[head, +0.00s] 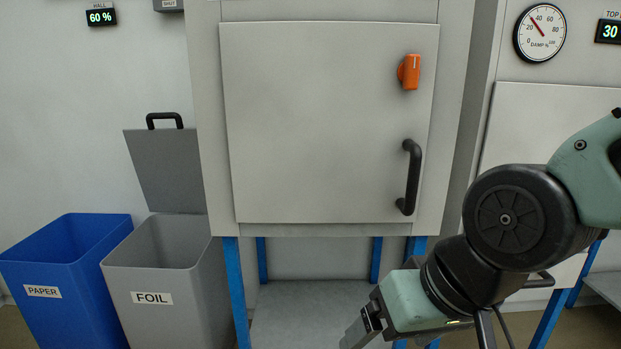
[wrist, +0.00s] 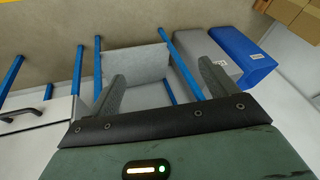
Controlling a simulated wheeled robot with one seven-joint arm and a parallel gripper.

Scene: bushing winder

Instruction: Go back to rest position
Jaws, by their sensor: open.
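My gripper (head: 362,330) is at the lower right of the head view, in front of the space under the closed cabinet, pointing down to the left. In the wrist view my gripper (wrist: 160,85) shows two grey fingers spread apart with nothing between them. The arm reaches in from the right edge of the head view. The fingertips are partly cut off by the bottom edge there.
A grey cabinet door (head: 330,120) with a black handle (head: 409,177) and orange knob (head: 409,71) is shut. A grey FOIL bin (head: 165,275) with its lid (head: 165,170) raised and a blue PAPER bin (head: 62,265) stand left. A low shelf (head: 300,305) is bare.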

